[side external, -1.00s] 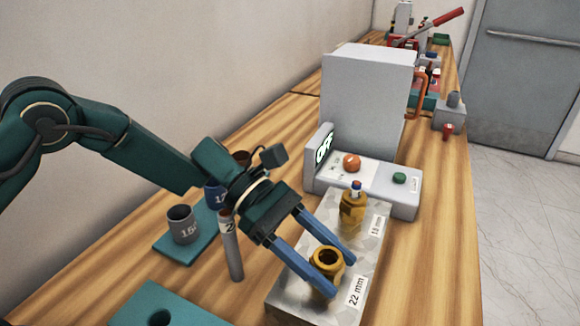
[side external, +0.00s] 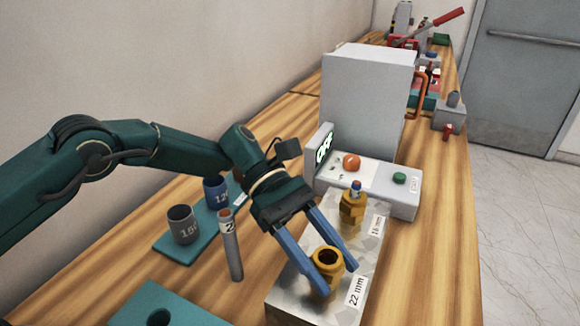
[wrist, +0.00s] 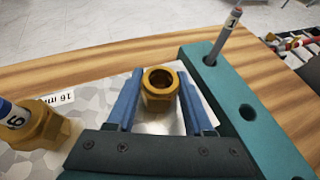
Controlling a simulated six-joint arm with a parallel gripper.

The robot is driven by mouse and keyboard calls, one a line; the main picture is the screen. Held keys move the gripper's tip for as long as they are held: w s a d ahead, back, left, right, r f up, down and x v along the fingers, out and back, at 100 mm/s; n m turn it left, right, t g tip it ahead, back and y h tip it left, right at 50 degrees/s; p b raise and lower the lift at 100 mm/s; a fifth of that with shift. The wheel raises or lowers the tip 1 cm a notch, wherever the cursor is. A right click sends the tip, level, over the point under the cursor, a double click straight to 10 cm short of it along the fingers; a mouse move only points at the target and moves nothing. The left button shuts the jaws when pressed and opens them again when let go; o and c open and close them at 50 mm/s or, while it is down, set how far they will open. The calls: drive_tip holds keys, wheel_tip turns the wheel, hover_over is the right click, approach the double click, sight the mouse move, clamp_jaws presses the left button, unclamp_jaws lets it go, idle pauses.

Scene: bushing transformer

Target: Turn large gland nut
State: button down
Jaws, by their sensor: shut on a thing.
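The large gland nut (side external: 327,258) is a brass-coloured hex nut with an open round bore. It stands upright on the speckled grey block (side external: 284,306) beside the "22 mm" label. My gripper (side external: 331,274) has its two blue fingers on opposite sides of the nut, shut on it. In the wrist view the nut (wrist: 160,92) sits between the fingers, its bore facing up and empty. A smaller brass gland (side external: 352,214) with a blue-and-orange-ended cable in it stands behind, by the "16 mm" label. It also shows at the wrist view's left edge (wrist: 45,128).
A grey unit (side external: 365,95) with an "OFF" display, an orange button and a green button stands behind the block. Grey and blue cups (side external: 182,226) stand on a teal board at left. A numbered grey rod (side external: 231,248) stands close to my gripper. A teal holed rack (wrist: 240,120) lies alongside.

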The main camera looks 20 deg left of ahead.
drive_tip(key=shift+m+g+y, duration=0.3)
drive_tip(key=shift+m+g, duration=0.3)
unclamp_jaws()
drive_tip(key=shift+r, duration=0.1)
